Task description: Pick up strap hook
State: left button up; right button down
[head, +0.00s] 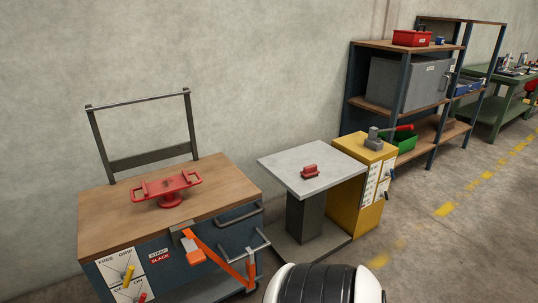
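An orange strap (228,266) hangs on the front of the wood-topped cart (115,228). At its upper left end, by the cart's front edge, is an orange block (194,256) with a grey metal piece (183,234) above it. This looks like the strap hook, but it is too small to make out its exact shape. The strap slopes down to the right and loops up near a grey rail. Neither of my grippers is in view. A black and white part of my own body shows at the bottom centre.
A red spool-like fixture with handles (168,189) stands on the cart. Right of it are a grey-topped pedestal (325,178) with a small red object (310,172), and a yellow cabinet (350,215). Shelves (400,104) stand behind. Floor at lower right is clear.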

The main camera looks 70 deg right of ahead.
aim_at(250, 263)
jog(key=z, duration=2.1)
jog(key=i+l+u, duration=0.1)
jog(key=l, duration=0.2)
jog(key=i+l+u, duration=0.2)
jog(key=i+l, duration=0.15)
jog(key=l, duration=0.25)
